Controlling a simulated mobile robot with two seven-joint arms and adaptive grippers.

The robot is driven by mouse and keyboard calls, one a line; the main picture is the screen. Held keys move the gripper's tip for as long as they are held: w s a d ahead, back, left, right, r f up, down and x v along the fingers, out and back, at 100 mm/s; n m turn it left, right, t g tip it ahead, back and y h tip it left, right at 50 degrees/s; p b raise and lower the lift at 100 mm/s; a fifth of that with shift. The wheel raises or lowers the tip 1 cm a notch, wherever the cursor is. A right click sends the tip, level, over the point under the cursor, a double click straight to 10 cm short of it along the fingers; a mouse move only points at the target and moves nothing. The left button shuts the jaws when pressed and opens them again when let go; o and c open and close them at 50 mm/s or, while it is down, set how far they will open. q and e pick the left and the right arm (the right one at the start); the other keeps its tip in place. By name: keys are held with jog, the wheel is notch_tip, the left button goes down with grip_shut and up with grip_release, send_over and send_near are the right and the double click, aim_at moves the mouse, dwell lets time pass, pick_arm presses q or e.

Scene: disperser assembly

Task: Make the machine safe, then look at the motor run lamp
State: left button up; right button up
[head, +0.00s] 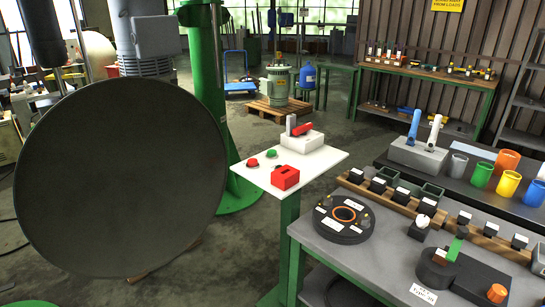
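A white control panel (318,163) stands on a green post in the middle of the head view. A pale box with a red lever (302,130) sits at its back; the lever is tilted. A green round piece (271,153) and a red round piece (252,162) are on its left side. I cannot tell which, if either, is the motor run lamp, or whether it is lit. A red box with a dark slot (285,177) is at the panel's front. The machine has a green column (207,90) and a large dark disc (118,178). Neither gripper is in view.
A grey bench (345,258) at the right holds a round black fixture (343,218), a wooden rack of dark blocks and a black unit with an orange knob (497,293). Behind it are coloured cups and a grey block with blue and white handles (418,155). Open floor lies beyond the panel.

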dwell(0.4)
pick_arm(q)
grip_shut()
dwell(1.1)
